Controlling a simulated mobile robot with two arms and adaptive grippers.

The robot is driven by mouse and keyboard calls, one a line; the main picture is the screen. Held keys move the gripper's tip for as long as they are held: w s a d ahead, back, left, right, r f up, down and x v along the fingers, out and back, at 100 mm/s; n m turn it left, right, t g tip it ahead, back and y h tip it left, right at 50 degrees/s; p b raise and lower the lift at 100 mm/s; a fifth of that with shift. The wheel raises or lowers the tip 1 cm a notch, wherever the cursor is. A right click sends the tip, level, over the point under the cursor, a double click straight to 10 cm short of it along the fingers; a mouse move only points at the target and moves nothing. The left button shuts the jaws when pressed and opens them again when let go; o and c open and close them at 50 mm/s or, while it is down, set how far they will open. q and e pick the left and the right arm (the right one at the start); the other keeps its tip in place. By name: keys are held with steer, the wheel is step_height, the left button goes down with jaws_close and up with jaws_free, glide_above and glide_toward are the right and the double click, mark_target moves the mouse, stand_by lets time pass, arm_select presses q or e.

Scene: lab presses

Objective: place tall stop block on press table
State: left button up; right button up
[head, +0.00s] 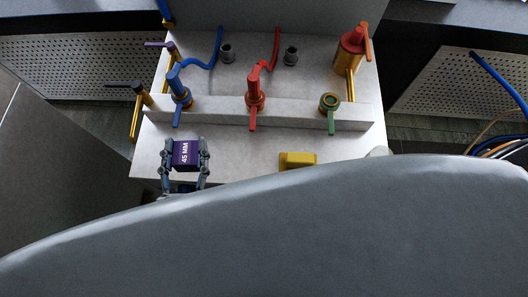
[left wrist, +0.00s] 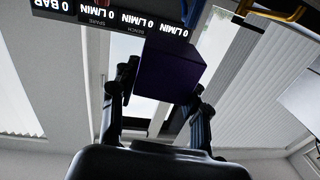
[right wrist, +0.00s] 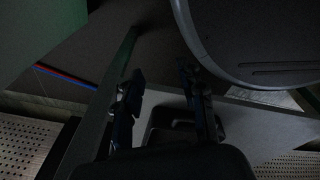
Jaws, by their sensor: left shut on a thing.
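A purple block (head: 185,154) marked "45 MM" is between the fingers of my left gripper (head: 185,158). The left gripper is shut on it at the front left of the pale press table (head: 235,154). I cannot tell from the head view whether the block touches the table. In the left wrist view the purple block (left wrist: 170,68) sits between the two fingertips (left wrist: 163,92). My right gripper (right wrist: 163,88) shows only in the right wrist view, with its fingers apart and nothing between them.
A yellow block (head: 297,160) lies on the table's front part. A large grey rounded surface hides the front. Bare table lies between the blocks.

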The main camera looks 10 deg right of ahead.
arm_select(q)
steer(key=s+d+f+h+b, duration=0.2)
steer(key=s+d+f+b, duration=0.15)
steer(key=s, duration=0.25)
steer(key=shift+m, duration=0.4)
steer(key=w+f, duration=0.3)
steer(key=w, duration=0.1)
steer(key=w+f, duration=0.3)
steer(key=w, duration=0.1)
steer(key=w+f, duration=0.3)
steer(key=w, duration=0.1)
steer(key=shift+w, duration=0.2)
steer(key=shift+w+f, duration=0.4)
steer(key=shift+f, duration=0.05)
steer(key=f, duration=0.1)
steer(key=f+b, duration=0.1)
steer(key=f, duration=0.1)
steer(key=shift+w+f+b, duration=0.2)
steer(key=shift+w+b, duration=0.1)
steer(key=shift+f, duration=0.15)
arm_select(e)
steer(key=s+a+f, duration=0.2)
steer(key=a+f, duration=0.1)
steer(key=f, duration=0.3)
steer(key=shift+s+a+f, duration=0.15)
steer(key=shift+a+f, duration=0.15)
steer(key=shift+a, duration=0.05)
